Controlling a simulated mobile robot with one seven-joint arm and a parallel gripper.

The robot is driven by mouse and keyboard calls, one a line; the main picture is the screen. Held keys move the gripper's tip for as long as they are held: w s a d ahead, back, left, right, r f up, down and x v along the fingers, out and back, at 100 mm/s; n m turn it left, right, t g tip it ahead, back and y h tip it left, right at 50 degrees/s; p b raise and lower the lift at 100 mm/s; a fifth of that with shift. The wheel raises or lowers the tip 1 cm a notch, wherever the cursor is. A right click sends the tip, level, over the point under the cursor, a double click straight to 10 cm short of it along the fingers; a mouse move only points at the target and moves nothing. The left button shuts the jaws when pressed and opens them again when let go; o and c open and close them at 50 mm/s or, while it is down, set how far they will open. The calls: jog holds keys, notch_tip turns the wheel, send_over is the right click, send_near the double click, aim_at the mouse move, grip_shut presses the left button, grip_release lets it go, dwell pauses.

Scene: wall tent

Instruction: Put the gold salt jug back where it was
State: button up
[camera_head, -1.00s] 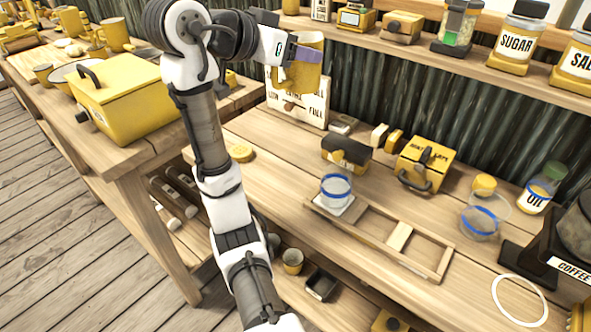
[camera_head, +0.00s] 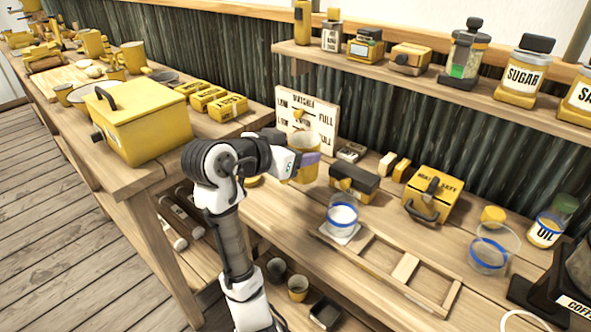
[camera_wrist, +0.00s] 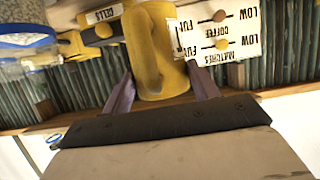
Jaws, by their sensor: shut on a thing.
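The gold salt jug (camera_head: 302,170) is a yellow, worn cup-like vessel held up in front of the white label board, over the back of the lower bench. My gripper (camera_head: 300,159) is shut on it, with a purple finger showing at its right side. In the wrist view the jug (camera_wrist: 153,40) sits between the two purple fingers of my gripper (camera_wrist: 160,84). I cannot tell whether its base touches the bench, as my arm hides part of the area below.
A white label board (camera_head: 309,118) stands behind the jug. To its right are a black-and-yellow box (camera_head: 355,183), a yellow handled box (camera_head: 433,198) and a blue-banded clear jug (camera_head: 342,215). A wooden divided frame (camera_head: 405,268) lies in front. A big yellow box (camera_head: 140,120) stands left.

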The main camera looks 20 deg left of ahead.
jog(key=shift+f, duration=2.55)
jog(key=shift+f, duration=0.1)
jog(key=o, duration=1.1)
